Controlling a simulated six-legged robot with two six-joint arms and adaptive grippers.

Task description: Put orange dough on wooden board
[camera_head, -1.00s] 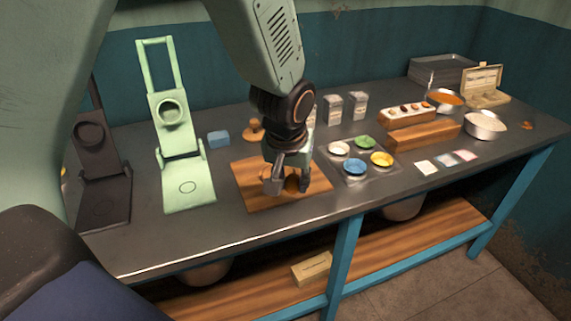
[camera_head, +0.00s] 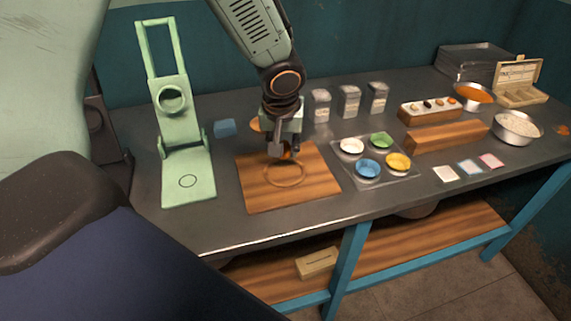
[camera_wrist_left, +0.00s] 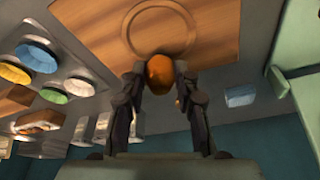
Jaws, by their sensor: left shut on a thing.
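My left gripper (camera_head: 287,156) is shut on the orange dough (camera_wrist_left: 160,74), a small rounded lump between its fingertips in the left wrist view. In the head view the dough is mostly hidden by the fingers. The gripper is over the back part of the wooden board (camera_head: 262,193), just behind the ring (camera_head: 285,174) marked on it. The board also shows in the left wrist view (camera_wrist_left: 100,35). I cannot tell whether the dough touches the board. My right gripper is not in view.
A green press (camera_head: 187,165) stands left of the board, with a blue block (camera_head: 224,128) behind. A tray (camera_head: 376,182) with several coloured bowls is close on the right. Jars (camera_head: 348,102) stand behind; a wooden block (camera_head: 447,137) lies further right.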

